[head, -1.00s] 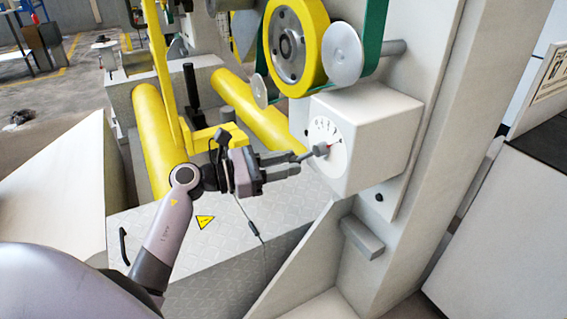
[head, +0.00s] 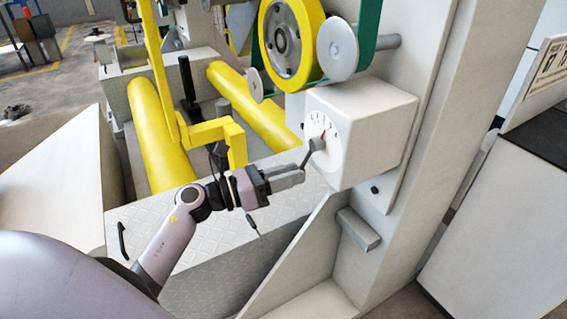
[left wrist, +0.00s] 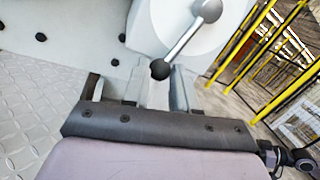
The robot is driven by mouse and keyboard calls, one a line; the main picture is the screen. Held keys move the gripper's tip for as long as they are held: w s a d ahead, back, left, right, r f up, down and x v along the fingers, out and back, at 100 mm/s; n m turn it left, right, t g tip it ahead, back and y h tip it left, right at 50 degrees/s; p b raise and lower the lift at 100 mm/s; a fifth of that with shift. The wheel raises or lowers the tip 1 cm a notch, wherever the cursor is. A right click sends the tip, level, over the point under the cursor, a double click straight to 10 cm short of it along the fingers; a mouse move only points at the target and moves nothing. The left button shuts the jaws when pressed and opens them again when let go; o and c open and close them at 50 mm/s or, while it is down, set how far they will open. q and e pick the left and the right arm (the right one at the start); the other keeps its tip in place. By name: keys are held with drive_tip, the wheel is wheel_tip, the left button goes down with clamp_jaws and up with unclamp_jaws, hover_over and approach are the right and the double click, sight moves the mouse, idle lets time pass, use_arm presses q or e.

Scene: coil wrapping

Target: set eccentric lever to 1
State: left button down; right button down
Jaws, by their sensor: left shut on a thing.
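The eccentric lever (head: 310,155) is a short grey rod on a round hub, on the dial face (head: 333,160) of a white box (head: 375,125). It slants down and left from the hub. A red pointer shows near the top of the dial; the digits are too small to read surely. My left gripper (head: 299,172) is shut on the lever's end, below and left of the hub. In the left wrist view the lever rod (left wrist: 185,37) ends in a black ball (left wrist: 160,69) between the tips of my left gripper (left wrist: 158,82). My right gripper is not in view.
A yellow-rimmed wheel (head: 315,40) and a green belt sit above the box. Yellow rollers (head: 160,135) and a yellow bracket (head: 205,130) stand behind my left arm. A slanted white panel (head: 290,265) and a grey block (head: 358,229) lie below the box.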

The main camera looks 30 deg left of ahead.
use_arm(q)
drive_tip(key=d+n+p, duration=0.1)
drive_tip(key=n, duration=0.1)
drive_tip(key=s+d+n+t+p, duration=0.1)
drive_tip(key=n, duration=0.1)
drive_tip(key=shift+s, duration=0.15)
drive_tip(key=d+n+p, duration=0.1)
drive_tip(key=n, duration=0.1)
drive_tip(key=s+d+n+t+y+p, duration=0.1)
drive_tip(key=n, duration=0.1)
drive_tip(key=shift+s+r, duration=0.1)
drive_tip(key=shift+s+d+n+p, duration=0.15)
drive_tip(key=shift+d+n+p, duration=0.15)
drive_tip(key=shift+n, duration=0.5)
drive_tip(key=c, duration=1.1)
unclamp_jaws()
drive_tip(key=shift+o, duration=1.1)
drive_tip(key=shift+d, duration=0.1)
